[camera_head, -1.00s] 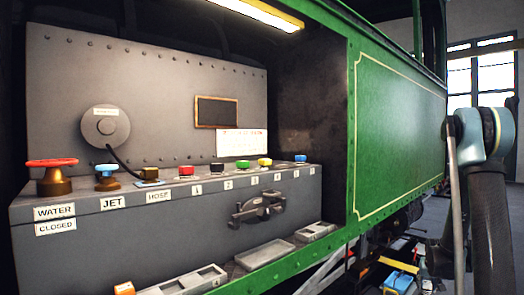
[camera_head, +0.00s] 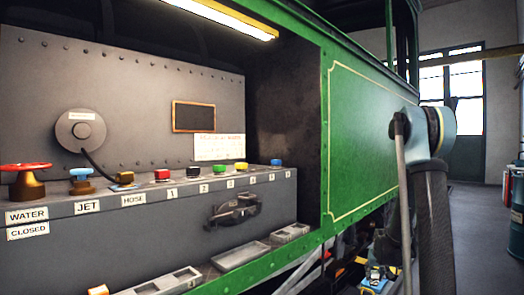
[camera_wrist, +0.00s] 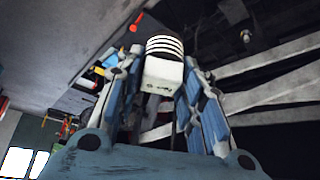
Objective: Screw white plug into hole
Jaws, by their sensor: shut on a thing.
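In the wrist view my gripper (camera_wrist: 160,85) is shut on the white plug (camera_wrist: 163,72). The plug has a blocky white end between the fingers and a black-and-white ribbed round part beyond the fingertips. In the head view a row of coloured plugs stands on the grey box top: red (camera_head: 162,175), black (camera_head: 194,172), green (camera_head: 219,169), yellow (camera_head: 240,167) and blue (camera_head: 276,163). Numbered labels run along the box's front edge below them. Which hole is free for the white plug is too small to tell.
The grey box (camera_head: 150,225) has a red water valve (camera_head: 27,178), a blue jet valve (camera_head: 82,182) and a brass hose fitting (camera_head: 124,178). Trays (camera_head: 240,256) lie in front of the box. Floor is open at right.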

